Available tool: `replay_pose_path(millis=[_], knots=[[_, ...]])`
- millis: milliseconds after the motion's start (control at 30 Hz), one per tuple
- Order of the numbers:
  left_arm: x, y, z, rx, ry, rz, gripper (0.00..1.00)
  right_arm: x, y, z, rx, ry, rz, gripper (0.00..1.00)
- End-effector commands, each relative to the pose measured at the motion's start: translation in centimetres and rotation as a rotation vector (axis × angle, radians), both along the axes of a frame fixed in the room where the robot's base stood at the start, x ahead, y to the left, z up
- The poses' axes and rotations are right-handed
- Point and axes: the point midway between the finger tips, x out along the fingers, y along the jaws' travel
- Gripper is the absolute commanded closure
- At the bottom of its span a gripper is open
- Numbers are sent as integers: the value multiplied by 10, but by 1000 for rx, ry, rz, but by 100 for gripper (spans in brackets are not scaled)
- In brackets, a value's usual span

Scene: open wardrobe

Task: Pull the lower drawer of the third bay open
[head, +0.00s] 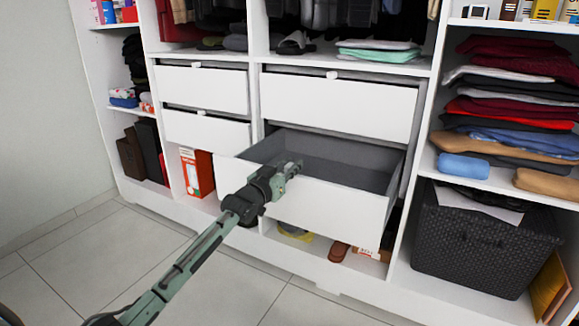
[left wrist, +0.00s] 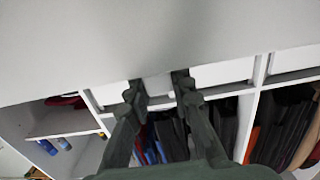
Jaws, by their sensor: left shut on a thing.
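The lower drawer of the third bay (head: 330,206) is white with a grey inside and stands well out of the wardrobe, its empty inside showing. My left gripper (head: 291,167) is at the middle of its front's top edge, shut on the drawer's handle, which the fingers hide. In the left wrist view, my left gripper's fingers (left wrist: 160,80) meet the lower edge of a large pale panel, which looks like the drawer front (left wrist: 130,40). My right gripper is in neither view.
The upper drawer (head: 335,104) above it is closed or nearly so. A dark woven basket (head: 480,245) stands at lower right. Shoes (head: 338,252) lie beneath the open drawer. The tiled floor (head: 230,290) in front is clear.

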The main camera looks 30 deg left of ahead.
Motion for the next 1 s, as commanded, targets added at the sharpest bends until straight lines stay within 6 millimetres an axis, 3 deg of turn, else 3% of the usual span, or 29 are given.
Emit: replay_pose_path(millis=[367,400,567,867,1000], knots=[[0,0,1,0,-3,0,100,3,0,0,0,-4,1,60],[0,0,1,0,-3,0,75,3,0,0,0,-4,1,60],[0,0,1,0,-2,0,57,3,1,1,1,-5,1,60],[-1,0,0,0,-1,0,57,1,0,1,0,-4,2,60],[-15,-1,-1,-1,1,-1,57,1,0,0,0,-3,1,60]])
